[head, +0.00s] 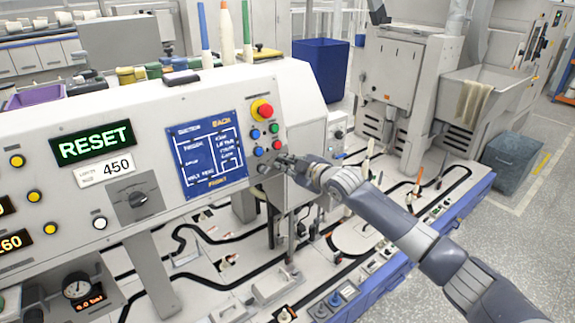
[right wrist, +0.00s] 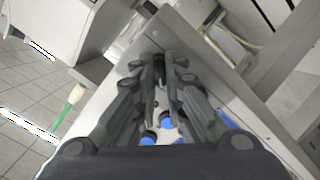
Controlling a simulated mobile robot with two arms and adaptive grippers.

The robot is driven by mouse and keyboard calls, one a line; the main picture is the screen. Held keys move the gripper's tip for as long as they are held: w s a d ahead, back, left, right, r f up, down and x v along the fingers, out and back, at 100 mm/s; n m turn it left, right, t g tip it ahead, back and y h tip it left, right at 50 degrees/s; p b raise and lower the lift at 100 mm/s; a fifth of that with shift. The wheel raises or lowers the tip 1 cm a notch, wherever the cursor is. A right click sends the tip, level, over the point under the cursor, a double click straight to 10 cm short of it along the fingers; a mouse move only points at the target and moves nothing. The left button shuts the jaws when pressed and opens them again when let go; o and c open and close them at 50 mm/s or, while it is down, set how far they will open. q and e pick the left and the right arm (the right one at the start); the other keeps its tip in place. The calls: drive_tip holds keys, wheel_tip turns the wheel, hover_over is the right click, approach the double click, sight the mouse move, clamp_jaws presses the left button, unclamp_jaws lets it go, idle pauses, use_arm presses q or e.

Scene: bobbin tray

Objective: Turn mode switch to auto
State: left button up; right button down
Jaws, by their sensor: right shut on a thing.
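The mode switch (right wrist: 159,74) appears as a small dark knob at the lower right corner of the white control panel (head: 215,105). My right gripper (head: 277,164) is at that corner, just below the red and blue buttons. In the right wrist view its two fingers (right wrist: 160,80) close around the dark knob against the panel face. The fingers hide most of the switch, so I cannot tell which position it points to. My left gripper is not in view.
A red emergency button (head: 262,109) on a yellow base and several small coloured buttons sit just above my right gripper. The conveyor table (head: 330,270) lies below.

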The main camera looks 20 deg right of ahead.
drive_tip(key=shift+m, duration=0.4)
drive_tip(key=m+p, duration=0.1)
drive_tip(key=m, duration=0.2)
drive_tip(key=m+p, duration=0.1)
drive_tip(key=m, duration=0.7)
drive_tip(key=shift+w+d+r+m+y+p, duration=0.1)
drive_tip(key=shift+m+y+p, duration=0.2)
drive_tip(key=shift+p, duration=0.1)
drive_tip(key=m+p, duration=0.1)
drive_tip(key=m, duration=0.3)
drive_tip(key=shift+d+m, duration=0.1)
drive_tip(key=shift+m, duration=0.2)
drive_tip(key=c, duration=1.7)
unclamp_jaws()
drive_tip(key=shift+o, duration=0.2)
